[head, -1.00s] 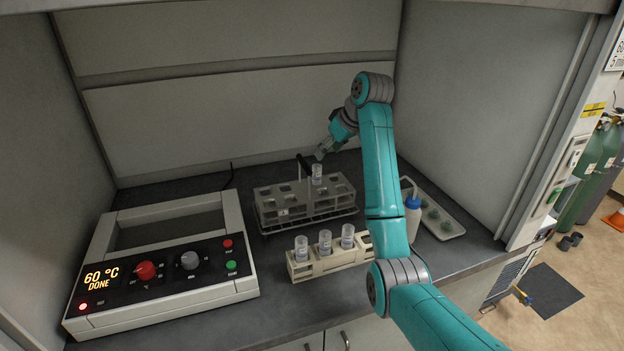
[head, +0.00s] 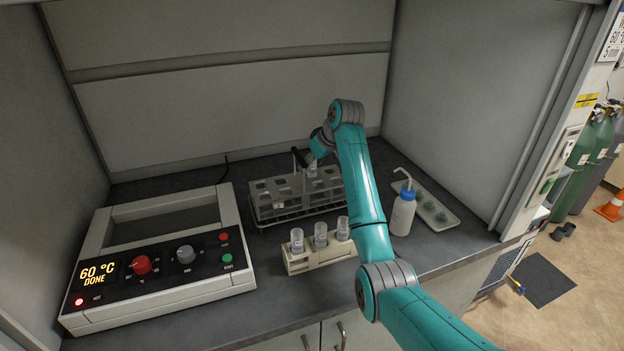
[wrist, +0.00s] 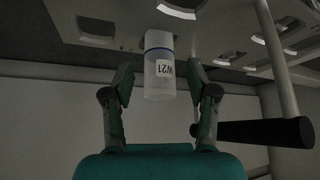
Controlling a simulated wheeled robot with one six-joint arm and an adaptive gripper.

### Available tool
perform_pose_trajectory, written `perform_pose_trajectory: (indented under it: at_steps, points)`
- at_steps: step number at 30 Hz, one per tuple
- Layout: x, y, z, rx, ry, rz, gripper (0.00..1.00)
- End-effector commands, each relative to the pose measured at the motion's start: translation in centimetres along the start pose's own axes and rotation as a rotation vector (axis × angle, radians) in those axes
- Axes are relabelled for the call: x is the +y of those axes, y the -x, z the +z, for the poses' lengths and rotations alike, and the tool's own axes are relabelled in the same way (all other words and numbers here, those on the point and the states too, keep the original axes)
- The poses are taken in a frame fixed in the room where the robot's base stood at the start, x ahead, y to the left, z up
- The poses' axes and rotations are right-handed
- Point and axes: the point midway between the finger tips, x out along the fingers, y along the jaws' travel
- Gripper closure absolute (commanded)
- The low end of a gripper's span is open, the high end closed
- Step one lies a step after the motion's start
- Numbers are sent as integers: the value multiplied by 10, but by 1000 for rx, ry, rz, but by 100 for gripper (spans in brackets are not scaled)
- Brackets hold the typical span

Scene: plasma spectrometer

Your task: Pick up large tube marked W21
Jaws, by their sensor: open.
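The large tube marked W21 (wrist: 160,72) is clear with a blue band and a white label. In the head view the tube (head: 312,170) stands in the back part of the grey rack (head: 262,208), partly hidden by my arm. My fingers are hard to make out there.
The grey rack has an upright post and black handle (wrist: 260,133) close right of my gripper. A beige rack (head: 300,265) with several tubes stands in front. A hot block (head: 160,295) reads 60 °C DONE at left. A wash bottle (head: 403,212) and tray (head: 445,222) are at right.

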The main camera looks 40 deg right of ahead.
Motion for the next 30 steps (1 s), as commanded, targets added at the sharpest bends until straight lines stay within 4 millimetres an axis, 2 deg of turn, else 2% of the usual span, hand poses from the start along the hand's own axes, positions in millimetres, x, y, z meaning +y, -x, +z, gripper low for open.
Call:
perform_pose_trajectory:
  at_steps: [6,13,23,26,30]
  points:
    - [0,-1,0,0,0,1,42]
    - [0,0,0,0,0,1,99]
    - [0,2,-1,1,0,1,100]
    - [0,9,-6,1,1,1,100]
    - [1,29,-19,3,0,2,100]
